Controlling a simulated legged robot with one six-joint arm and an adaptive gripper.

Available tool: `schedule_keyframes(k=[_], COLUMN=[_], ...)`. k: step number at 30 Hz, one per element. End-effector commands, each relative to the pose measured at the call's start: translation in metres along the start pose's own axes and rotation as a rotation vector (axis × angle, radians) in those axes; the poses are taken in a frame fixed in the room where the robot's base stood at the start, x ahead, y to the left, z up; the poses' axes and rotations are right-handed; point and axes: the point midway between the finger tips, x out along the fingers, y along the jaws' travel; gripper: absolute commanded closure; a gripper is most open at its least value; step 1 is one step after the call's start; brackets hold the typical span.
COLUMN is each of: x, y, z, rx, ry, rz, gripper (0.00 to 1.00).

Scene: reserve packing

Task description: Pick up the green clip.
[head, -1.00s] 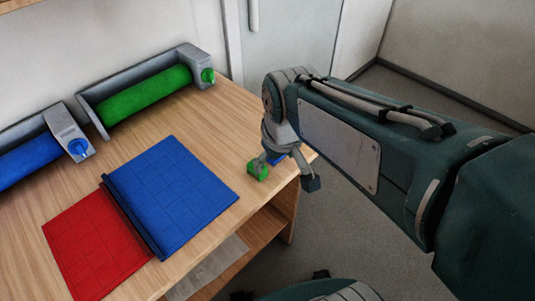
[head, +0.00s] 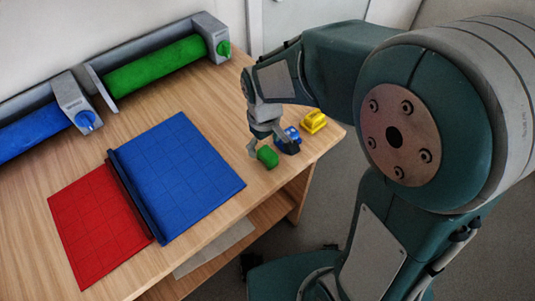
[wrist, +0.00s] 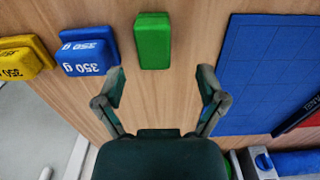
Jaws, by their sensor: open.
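The green clip (head: 267,157) shows as a small plain green block on the wooden table, to the right of the blue mat. In the wrist view the clip (wrist: 153,41) lies just beyond my fingertips, a little left of the middle of the gap. My gripper (head: 270,146) is directly above and close to the clip in the head view. In the wrist view my gripper (wrist: 161,72) is open, its two fingers apart with only bare wood between them. Whether a finger touches the clip cannot be told.
A blue block (head: 292,138) marked 350 g stands close beside the clip, with a yellow block (head: 314,122) past it near the table edge. The blue mat (head: 185,180) and red mat (head: 95,225) lie left. Rollers, green (head: 155,67) and blue (head: 30,131), line the back.

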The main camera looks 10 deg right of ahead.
Motion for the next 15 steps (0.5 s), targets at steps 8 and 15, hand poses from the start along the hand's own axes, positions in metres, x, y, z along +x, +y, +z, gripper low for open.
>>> schedule_keyframes(k=[8, 15], x=[0.04, 0.05], y=[0.006, 0.006], z=[0.003, 0.003], rx=[0.0, 0.0], ry=[-0.003, 0.0], rz=[-0.001, 0.0], gripper=[0.1, 0.1])
